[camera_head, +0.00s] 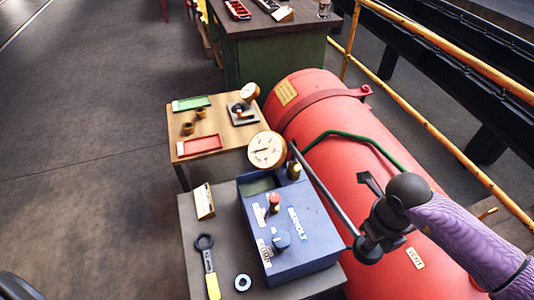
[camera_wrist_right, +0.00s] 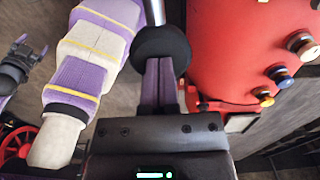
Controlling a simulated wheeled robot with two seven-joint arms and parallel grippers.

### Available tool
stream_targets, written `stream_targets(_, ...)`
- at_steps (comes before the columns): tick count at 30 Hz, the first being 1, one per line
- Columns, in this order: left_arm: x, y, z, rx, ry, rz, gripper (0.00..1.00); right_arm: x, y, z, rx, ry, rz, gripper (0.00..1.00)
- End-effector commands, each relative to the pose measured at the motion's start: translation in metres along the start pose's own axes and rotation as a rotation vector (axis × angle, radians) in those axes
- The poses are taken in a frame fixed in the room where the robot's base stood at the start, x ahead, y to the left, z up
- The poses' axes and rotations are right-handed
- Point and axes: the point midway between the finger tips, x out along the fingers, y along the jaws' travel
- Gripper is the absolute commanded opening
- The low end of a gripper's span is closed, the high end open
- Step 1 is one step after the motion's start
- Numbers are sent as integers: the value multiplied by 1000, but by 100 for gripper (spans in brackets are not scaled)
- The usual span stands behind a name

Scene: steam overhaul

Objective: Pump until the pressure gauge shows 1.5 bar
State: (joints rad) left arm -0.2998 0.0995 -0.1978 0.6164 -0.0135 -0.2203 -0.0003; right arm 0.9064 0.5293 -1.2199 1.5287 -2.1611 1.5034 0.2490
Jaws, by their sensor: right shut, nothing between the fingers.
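The blue pump box (camera_head: 290,230) stands on a grey bench and carries a red knob (camera_head: 274,201) and a blue knob (camera_head: 281,240). A round pale pressure gauge (camera_head: 267,149) stands at its back; its scale is too small to read. The grey pump lever (camera_head: 322,190) slopes from the box's back down to the right. My right gripper (camera_head: 371,238) is at its lower end, shut and empty. In the right wrist view the shut fingers (camera_wrist_right: 160,80) meet a black round knob (camera_wrist_right: 162,54). A dark hand, probably my left gripper (camera_wrist_right: 18,62), shows small at the left.
A red boiler (camera_head: 335,120) lies right of the bench, close to my right arm. A yellow-handled wrench (camera_head: 210,272) and a ring (camera_head: 242,282) lie on the bench. A wooden table (camera_head: 222,125) with trays stands behind. The floor at left is clear.

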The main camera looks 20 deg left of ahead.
Motion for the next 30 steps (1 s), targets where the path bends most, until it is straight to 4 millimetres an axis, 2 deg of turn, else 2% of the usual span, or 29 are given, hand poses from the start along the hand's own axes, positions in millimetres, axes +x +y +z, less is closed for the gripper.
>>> stream_targets(1, 9, 1, 1, -1, -2, 2, 84, 11, 0, 0, 0, 1, 1, 0)
stream_targets(20, 62, 7, 10, -3, -15, 14, 84, 80, 1, 0, -1, 2, 2, 0)
stream_targets(30, 89, 0, 27, 4, -52, 2, 84, 118, 1, 0, -1, 0, 2, 0)
